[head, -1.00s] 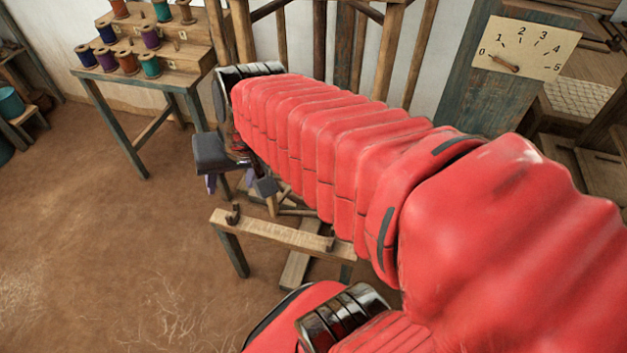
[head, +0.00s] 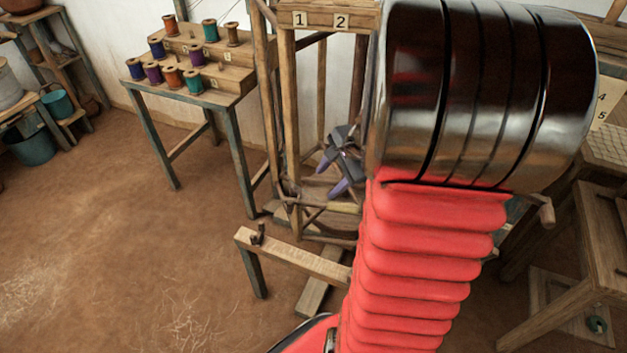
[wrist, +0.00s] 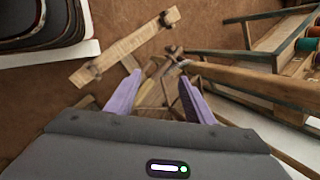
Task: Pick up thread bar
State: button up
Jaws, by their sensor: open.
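I cannot tell the thread bar for certain in either view. My gripper (head: 331,173) is open, with two purple fingers, in front of the wooden loom frame (head: 291,110) in the head view. Nothing shows held between the fingers. In the wrist view the open gripper (wrist: 158,78) points down toward several thin wooden pieces, and a wooden post (wrist: 250,82) of the frame runs off to the right. My arm hides part of the frame in the head view.
A low wooden stand (head: 295,258) with upright pegs is near the frame; it also shows in the wrist view (wrist: 125,47). A table (head: 190,97) with coloured thread spools stands at the left. A wooden bench (head: 575,260) is at the right.

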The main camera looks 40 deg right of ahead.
jog(key=s+d+f+m, duration=0.4)
jog(key=d+f+m, duration=0.3)
jog(key=d, duration=0.4)
jog(key=shift+s+f+t, duration=0.2)
jog(key=shift+f+t, duration=0.1)
jog(key=shift+f, duration=0.1)
jog(key=shift+a, duration=0.1)
send_over(346, 206)
jog(key=s, duration=0.2)
jog(key=shift+s+d+f, duration=0.1)
jog(key=shift+d+f, duration=0.1)
jog(key=shift+f, duration=1.75)
jog(key=shift+s+d+f, duration=0.1)
jog(key=shift+d+f, duration=0.1)
jog(key=shift+f, duration=1.7)
jog(key=shift+x, duration=2.65)
jog(key=shift+s+a, duration=0.1)
jog(key=shift+a, duration=0.1)
